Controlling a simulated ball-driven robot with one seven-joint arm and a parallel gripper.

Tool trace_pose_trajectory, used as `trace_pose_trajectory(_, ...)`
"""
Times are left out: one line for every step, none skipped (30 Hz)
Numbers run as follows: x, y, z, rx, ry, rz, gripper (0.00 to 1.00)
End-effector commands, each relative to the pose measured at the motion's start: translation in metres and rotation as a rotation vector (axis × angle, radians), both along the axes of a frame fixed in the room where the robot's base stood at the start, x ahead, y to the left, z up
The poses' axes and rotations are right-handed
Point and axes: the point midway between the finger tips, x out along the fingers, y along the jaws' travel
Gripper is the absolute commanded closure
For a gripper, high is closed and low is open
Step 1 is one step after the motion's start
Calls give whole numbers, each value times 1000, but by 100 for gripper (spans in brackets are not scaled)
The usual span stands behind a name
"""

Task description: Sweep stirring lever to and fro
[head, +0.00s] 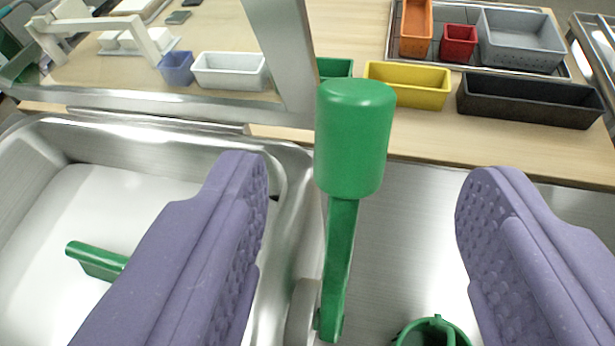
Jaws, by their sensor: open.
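The stirring lever is a green upright bar (340,255) with a thick green cylindrical knob (354,140) on top. It stands in the middle of the head view, by the right rim of a steel basin. My gripper (365,185) is open, with its two purple textured fingers on either side of the lever. The left finger is nearer to the lever than the right one. Neither finger visibly touches it. The lever's lower end meets a grey round part (303,312) at the basin rim.
A steel basin (285,165) with a green bar (95,258) inside lies at left. A green round part (432,332) sits at lower right. A steel frame post (280,50) rises behind the lever. Yellow (408,88), black (530,100) and white (230,72) bins stand on the wooden table beyond.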

Motion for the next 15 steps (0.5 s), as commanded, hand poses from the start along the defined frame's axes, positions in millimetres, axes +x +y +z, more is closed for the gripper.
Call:
trace_pose_trajectory(-2, -1, -3, 8, 0, -1, 39)
trace_pose_trajectory(-1, -2, -5, 11, 0, -1, 39)
trace_pose_trajectory(1, -3, -8, 12, -1, 1, 39)
trace_pose_trajectory(4, -3, -9, 12, -2, 1, 39)
trace_pose_trajectory(8, -4, -11, 12, -3, 1, 39)
trace_pose_trajectory(13, -6, -15, 13, -2, 1, 39)
trace_pose_trajectory(18, -7, -16, 13, -3, 1, 39)
trace_pose_trajectory(23, -8, -19, 14, -1, 1, 39)
trace_pose_trajectory(30, -10, -22, 12, -2, 1, 39)
trace_pose_trajectory(35, -12, -24, 12, -2, 2, 39)
trace_pose_trajectory(40, -13, -26, 12, -2, 1, 39)
trace_pose_trajectory(45, -15, -28, 13, -3, 0, 39)
trace_pose_trajectory(49, -16, -30, 13, -2, 0, 39)
trace_pose_trajectory(53, -17, -31, 12, -2, 1, 39)
trace_pose_trajectory(57, -18, -32, 11, -2, 1, 39)
